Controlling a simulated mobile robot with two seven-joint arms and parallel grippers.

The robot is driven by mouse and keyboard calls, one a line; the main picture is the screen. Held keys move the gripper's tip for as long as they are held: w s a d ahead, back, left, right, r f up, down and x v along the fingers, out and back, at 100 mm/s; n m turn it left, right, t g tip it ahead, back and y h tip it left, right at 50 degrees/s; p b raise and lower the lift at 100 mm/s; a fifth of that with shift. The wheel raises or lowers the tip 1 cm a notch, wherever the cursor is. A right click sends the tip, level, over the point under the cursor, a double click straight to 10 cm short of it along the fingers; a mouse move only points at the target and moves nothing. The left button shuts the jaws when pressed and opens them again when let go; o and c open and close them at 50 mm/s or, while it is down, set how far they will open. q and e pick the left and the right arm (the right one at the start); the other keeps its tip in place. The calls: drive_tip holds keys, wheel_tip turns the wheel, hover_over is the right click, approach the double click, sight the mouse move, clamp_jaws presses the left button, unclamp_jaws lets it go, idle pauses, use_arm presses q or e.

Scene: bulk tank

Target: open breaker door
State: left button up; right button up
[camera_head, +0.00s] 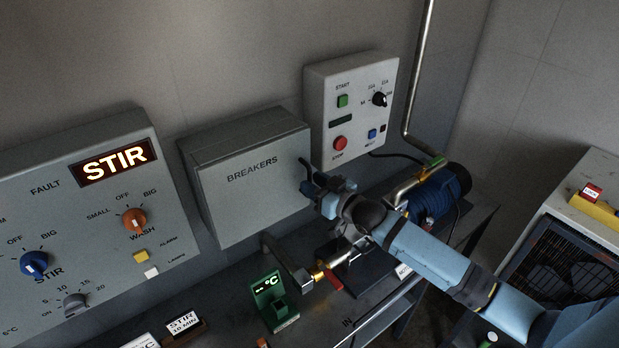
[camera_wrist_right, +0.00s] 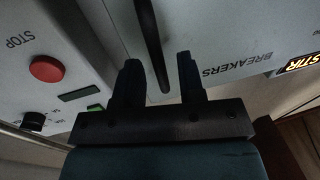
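The breaker box (camera_head: 252,190) is a grey wall cabinet marked BREAKERS, and its door is shut. My right gripper (camera_head: 307,177) is at the right edge of the door. The door (camera_wrist_right: 225,35) also fills much of the right wrist view, with a dark bar handle (camera_wrist_right: 151,35) on it. In that view my right gripper (camera_wrist_right: 158,72) is open, and the handle's end lies between its two fingers, with gaps visible on both sides. The head view mostly hides the handle behind the gripper. My left gripper is in neither view.
A white start/stop panel (camera_head: 350,105) stands close right of the box. A STIR control panel (camera_head: 80,220) is on the left. Below are a bench with a green °C display (camera_head: 270,300), pipework and a blue motor (camera_head: 435,192). Bare wall lies above the box.

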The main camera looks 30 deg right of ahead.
drive_tip(key=shift+x, duration=0.9)
drive_tip(key=shift+c, duration=0.5)
clamp_jaws()
